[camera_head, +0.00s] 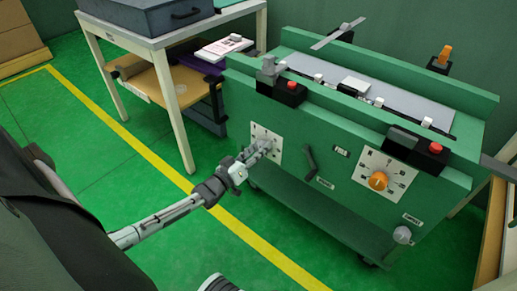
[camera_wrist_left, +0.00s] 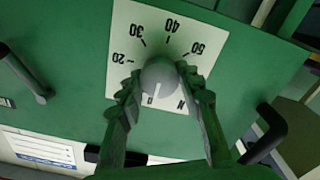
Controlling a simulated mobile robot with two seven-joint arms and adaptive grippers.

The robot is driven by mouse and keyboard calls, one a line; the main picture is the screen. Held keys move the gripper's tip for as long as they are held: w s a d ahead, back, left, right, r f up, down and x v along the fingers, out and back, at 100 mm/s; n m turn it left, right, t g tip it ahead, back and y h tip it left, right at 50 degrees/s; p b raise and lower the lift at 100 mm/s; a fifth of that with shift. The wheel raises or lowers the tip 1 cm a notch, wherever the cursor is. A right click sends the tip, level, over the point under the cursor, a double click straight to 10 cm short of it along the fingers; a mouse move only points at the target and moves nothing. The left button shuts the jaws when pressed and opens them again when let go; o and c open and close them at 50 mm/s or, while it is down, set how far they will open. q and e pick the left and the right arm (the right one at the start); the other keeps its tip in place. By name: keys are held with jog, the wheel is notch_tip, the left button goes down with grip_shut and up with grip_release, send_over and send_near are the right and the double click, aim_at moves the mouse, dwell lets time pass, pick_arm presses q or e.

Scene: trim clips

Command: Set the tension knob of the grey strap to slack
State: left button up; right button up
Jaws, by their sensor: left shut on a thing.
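A grey round knob (camera_wrist_left: 159,77) sits on a white dial plate (camera_wrist_left: 125,40) on the green panel. It has a white pointer line that runs toward the bottom of the left wrist view. The plate reads 20, 30, 40 and 50, with a letter N at lower right, and another mark partly hidden near the pointer. My left gripper (camera_wrist_left: 160,88) is shut on the grey knob, one finger on each side. My right gripper is not in view.
An orange knob (camera_head: 378,181) on its own white plate is farther right on the green cart (camera_head: 310,120). A black lever (camera_head: 311,160) lies between the dials. Red buttons (camera_head: 292,86) line the top edge.

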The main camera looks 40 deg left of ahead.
pick_arm(q)
jog(key=o, duration=1.2)
jog(key=shift+c, duration=0.2)
jog(key=s+a, duration=0.1)
jog(key=s, duration=1.1)
